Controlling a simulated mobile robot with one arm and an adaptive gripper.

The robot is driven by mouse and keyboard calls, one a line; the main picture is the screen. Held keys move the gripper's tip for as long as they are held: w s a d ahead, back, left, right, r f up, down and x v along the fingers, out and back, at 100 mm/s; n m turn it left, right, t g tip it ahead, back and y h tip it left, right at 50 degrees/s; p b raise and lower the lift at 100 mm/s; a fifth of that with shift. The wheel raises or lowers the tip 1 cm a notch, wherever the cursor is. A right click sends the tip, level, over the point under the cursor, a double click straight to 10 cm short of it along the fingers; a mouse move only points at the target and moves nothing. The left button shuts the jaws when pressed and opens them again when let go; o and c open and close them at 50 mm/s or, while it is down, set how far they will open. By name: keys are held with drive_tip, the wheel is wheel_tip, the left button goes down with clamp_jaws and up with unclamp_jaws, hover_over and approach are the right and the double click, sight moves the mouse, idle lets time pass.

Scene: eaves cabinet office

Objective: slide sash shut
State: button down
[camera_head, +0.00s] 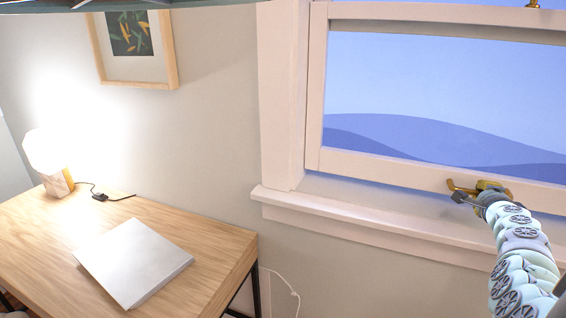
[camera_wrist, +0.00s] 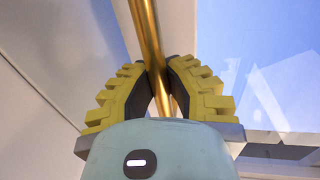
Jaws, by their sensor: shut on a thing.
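The window sash (camera_head: 400,172) is a pale wooden frame around glass. Its bottom rail stands a little above the sill (camera_head: 350,212), with a bluish gap between them. My gripper (camera_head: 468,192) is at the bottom rail, on the right side of the head view. In the wrist view my gripper (camera_wrist: 163,92) has its yellow ridged fingers closed around a brass bar (camera_wrist: 148,40), the sash handle. Most of the handle is hidden by the gripper and arm in the head view; a brass end (camera_head: 455,187) shows at the left.
A wooden desk (camera_head: 215,245) stands at the left with a closed silver laptop (camera_head: 133,260) and a lit lamp (camera_head: 48,160). A framed picture (camera_head: 172,75) hangs above it. A white cord (camera_head: 294,294) hangs below the sill. The sill is clear.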

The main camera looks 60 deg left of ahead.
wheel_tip(320, 180, down, 4)
drive_tip(key=shift+d+r+b, duration=0.15)
drive_tip(key=shift+r+b, duration=0.1)
drive_tip(key=shift+b, duration=0.8)
drive_tip(key=shift+r, duration=0.1)
drive_tip(key=c, duration=1.2)
unclamp_jaws()
drive_tip(key=shift+s+d, duration=0.1)
drive_tip(key=shift+o, duration=1.3)
